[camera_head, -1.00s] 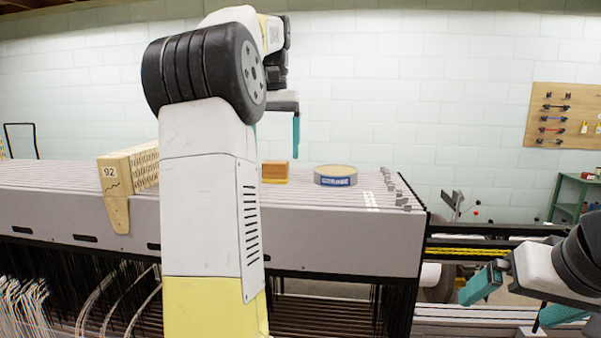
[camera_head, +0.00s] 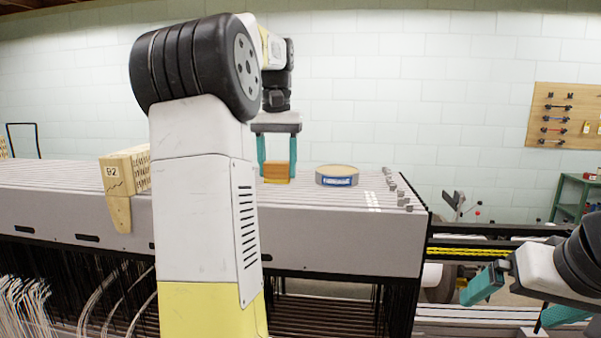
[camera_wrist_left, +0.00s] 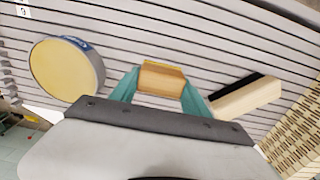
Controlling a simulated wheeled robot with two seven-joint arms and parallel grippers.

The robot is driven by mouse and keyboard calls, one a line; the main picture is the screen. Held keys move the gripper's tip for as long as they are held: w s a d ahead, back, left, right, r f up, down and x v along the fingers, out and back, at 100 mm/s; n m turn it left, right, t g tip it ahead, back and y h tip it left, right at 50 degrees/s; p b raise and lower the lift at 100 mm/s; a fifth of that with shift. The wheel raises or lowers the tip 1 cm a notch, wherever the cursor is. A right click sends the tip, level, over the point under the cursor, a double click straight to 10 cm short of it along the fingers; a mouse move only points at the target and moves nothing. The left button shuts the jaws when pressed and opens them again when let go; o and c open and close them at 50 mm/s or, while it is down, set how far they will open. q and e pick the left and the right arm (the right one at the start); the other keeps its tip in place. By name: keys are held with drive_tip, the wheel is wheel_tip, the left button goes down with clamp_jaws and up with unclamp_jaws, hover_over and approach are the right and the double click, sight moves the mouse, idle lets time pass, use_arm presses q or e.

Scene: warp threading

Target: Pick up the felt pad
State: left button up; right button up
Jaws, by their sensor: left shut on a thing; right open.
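The felt pad (camera_head: 277,170), taken to be the small orange-brown block with a yellow lower layer, is on the ribbed grey top of the loom. It also shows in the left wrist view (camera_wrist_left: 161,79), between the teal fingers. My left gripper (camera_head: 277,173) points down and is shut on the pad, one finger at each side. I see no clear gap under the pad. My right gripper (camera_head: 512,304) is open and empty at the lower right, beside the loom.
A round tin (camera_head: 337,175) with a blue label stands just right of the pad. A cream bar with a black strip (camera_wrist_left: 246,96) lies on its other side in the left wrist view. Metal clips (camera_head: 397,190) line the right edge.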

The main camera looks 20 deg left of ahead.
sight(277, 161)
use_arm(q)
drive_tip(key=shift+r, duration=0.15)
drive_tip(key=shift+r, duration=0.5)
wheel_tip(277, 161, up, 2)
drive_tip(key=shift+s+r, duration=0.1)
drive_tip(key=shift+r, duration=0.15)
drive_tip(key=s+d+r, duration=0.1)
drive_tip(key=s+d, duration=0.1)
drive_tip(key=s, duration=1.3)
drive_tip(key=shift+s+d, duration=0.25)
drive_tip(key=shift+d, duration=0.15)
drive_tip(key=shift+r, duration=0.1)
drive_tip(key=o, duration=0.9)
drive_tip(key=c, duration=0.6)
